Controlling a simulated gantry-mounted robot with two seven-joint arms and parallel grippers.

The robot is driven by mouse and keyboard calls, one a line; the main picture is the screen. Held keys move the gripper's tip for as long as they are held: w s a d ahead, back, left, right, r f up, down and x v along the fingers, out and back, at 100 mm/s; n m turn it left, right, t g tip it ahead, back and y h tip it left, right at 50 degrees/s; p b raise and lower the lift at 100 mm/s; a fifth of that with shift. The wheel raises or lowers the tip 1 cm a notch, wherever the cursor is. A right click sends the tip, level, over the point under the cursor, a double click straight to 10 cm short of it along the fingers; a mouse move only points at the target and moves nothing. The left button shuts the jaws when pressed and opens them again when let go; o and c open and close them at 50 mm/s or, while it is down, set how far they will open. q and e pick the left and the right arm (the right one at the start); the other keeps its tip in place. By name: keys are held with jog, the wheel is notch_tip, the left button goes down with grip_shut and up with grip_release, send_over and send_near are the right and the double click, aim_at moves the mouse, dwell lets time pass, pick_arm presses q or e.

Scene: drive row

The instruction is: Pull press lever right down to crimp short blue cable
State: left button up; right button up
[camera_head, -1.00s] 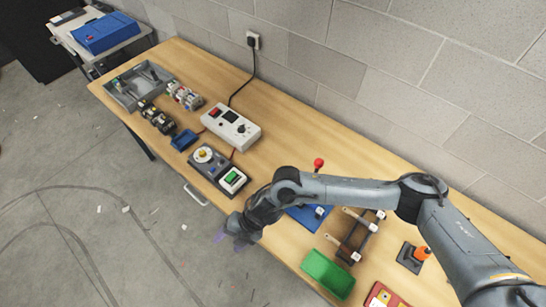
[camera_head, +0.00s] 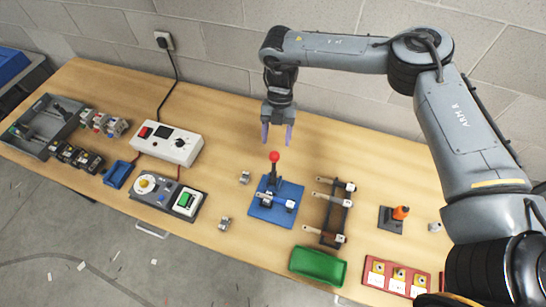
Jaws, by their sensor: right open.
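The press lever has a red ball knob (camera_head: 274,156) on a dark upright stem and stands on the blue press base (camera_head: 262,213). White-ended pieces lie on that base; I cannot tell which is the short blue cable. My right gripper (camera_head: 277,139) is open and empty, pointing down with its purplish fingers just above and behind the red knob, apart from it as far as I can see. My left gripper is not in view.
A dark rack (camera_head: 337,217) with white-ended pieces stands right of the press.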

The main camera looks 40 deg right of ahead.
aim_at(274, 160)
jog(key=p+x, duration=0.1)
jog(key=x, duration=0.7)
jog(key=shift+s+a+f, duration=0.1)
jog(key=shift+a+f, duration=0.1)
jog(key=shift+f, duration=0.15)
grip_shut()
